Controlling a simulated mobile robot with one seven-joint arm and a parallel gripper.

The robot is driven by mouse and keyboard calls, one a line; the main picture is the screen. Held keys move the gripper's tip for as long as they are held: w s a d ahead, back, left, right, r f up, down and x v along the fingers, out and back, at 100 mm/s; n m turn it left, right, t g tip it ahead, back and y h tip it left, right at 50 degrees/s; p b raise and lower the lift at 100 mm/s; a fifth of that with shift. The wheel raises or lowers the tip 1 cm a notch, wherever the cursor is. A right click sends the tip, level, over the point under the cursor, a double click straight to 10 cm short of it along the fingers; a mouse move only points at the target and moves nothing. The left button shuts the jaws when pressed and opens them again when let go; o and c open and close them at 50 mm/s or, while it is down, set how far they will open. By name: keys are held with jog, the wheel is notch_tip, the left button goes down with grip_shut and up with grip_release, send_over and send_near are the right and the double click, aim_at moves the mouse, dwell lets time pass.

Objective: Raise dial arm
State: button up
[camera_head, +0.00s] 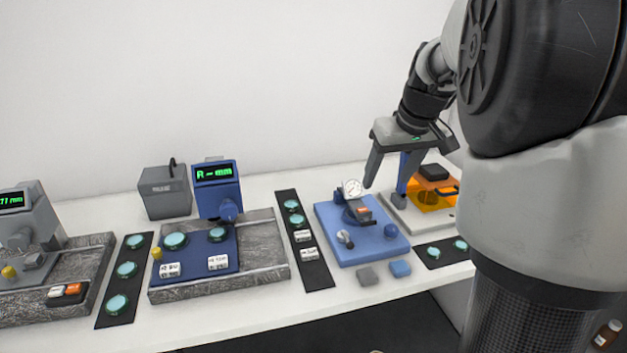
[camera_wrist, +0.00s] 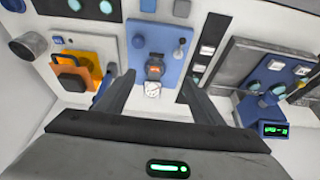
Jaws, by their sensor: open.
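A white round dial gauge (camera_head: 352,188) sits on a dark mount above a blue base plate (camera_head: 374,252). An orange label (camera_head: 363,210) marks the dark part below it. In the wrist view the dial (camera_wrist: 152,89) shows between the two fingers of my gripper (camera_wrist: 158,80), with the blue plate (camera_wrist: 143,50) beyond. No contact with the dial is visible. Whether the dial arm is raised or lowered I cannot tell.
A pale stand with an orange shield (camera_head: 428,196) stands right of the blue plate, close to my gripper. A dark strip with teal discs (camera_head: 316,272) lies left. A blue digital gauge (camera_head: 217,190) stands farther left. Small grey (camera_head: 367,276) and blue blocks (camera_head: 400,268) lie in front.

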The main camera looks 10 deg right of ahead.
aim_at(368, 221)
jog(key=x, duration=0.6)
jog(key=b+x, duration=0.1)
jog(key=x, duration=0.5)
jog(key=d+b+x, duration=0.1)
jog(key=x, duration=0.5)
jog(key=shift+w, duration=0.4)
